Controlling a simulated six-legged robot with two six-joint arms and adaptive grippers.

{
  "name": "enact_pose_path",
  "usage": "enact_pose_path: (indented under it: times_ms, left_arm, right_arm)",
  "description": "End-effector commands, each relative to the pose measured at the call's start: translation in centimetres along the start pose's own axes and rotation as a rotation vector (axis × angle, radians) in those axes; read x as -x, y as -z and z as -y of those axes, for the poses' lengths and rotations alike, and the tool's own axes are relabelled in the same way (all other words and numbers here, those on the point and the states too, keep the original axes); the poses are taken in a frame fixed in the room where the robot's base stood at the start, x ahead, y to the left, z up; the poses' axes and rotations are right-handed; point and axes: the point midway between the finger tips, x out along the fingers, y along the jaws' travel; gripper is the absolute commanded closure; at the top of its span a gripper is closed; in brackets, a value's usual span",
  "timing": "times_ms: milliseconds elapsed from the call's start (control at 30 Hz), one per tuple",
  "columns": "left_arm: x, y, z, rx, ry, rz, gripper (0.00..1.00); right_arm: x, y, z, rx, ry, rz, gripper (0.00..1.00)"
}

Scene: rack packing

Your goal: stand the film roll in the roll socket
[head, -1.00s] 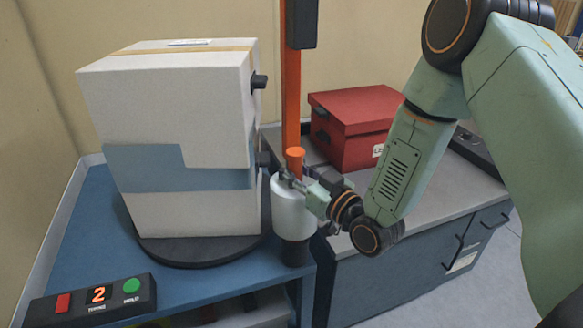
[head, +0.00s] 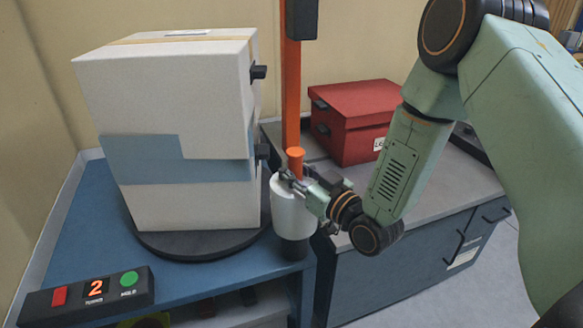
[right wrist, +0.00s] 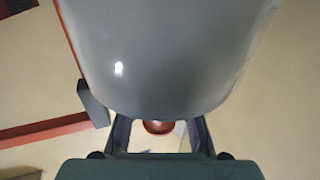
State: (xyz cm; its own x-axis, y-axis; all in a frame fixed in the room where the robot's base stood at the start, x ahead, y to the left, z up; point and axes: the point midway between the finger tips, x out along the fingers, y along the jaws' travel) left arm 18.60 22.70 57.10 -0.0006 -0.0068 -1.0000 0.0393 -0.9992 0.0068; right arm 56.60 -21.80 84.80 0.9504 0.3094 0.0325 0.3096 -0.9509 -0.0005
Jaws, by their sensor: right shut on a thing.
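The film roll (head: 292,213) is a white upright cylinder with an orange core end (head: 295,158) on top, at the right front corner of the blue bench in the head view. My right gripper (head: 290,180) is shut on the film roll near its top, at the core. In the right wrist view the film roll (right wrist: 160,60) fills the upper middle as a grey curved surface, beyond the two fingers. A dark round piece (head: 294,250), seemingly the roll socket, shows directly under the roll; I cannot tell whether they touch. My left gripper is not in view.
A large white box (head: 180,110) with a blue-grey band stands on a black turntable (head: 200,245) left of the roll. An orange post (head: 291,90) rises behind the roll. A red box (head: 355,125) sits on the grey counter. A control box (head: 90,296) shows a 2.

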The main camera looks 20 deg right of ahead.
Motion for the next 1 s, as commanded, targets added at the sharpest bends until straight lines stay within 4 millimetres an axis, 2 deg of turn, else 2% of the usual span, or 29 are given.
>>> enact_pose_path:
  times_ms: [433, 467, 500, 833, 1000]
  left_arm:
    - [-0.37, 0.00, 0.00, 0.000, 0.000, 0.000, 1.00]
    - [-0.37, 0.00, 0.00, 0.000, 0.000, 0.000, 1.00]
    - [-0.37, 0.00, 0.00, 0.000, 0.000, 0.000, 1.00]
    - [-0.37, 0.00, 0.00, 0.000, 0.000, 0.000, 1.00]
    - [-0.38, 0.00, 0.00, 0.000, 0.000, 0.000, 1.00]
  right_arm:
    - [-0.05, -0.32, -0.03, 0.001, 0.000, -0.006, 1.00]
    - [-0.05, -0.31, -0.03, 0.001, 0.000, -0.006, 0.80]
    - [-0.05, -0.32, -0.03, 0.001, 0.000, -0.005, 0.76]
    - [0.00, -0.45, 0.00, 0.000, 0.000, -0.002, 0.48]
    - [0.01, -0.48, 0.00, 0.000, 0.000, -0.001, 0.48]
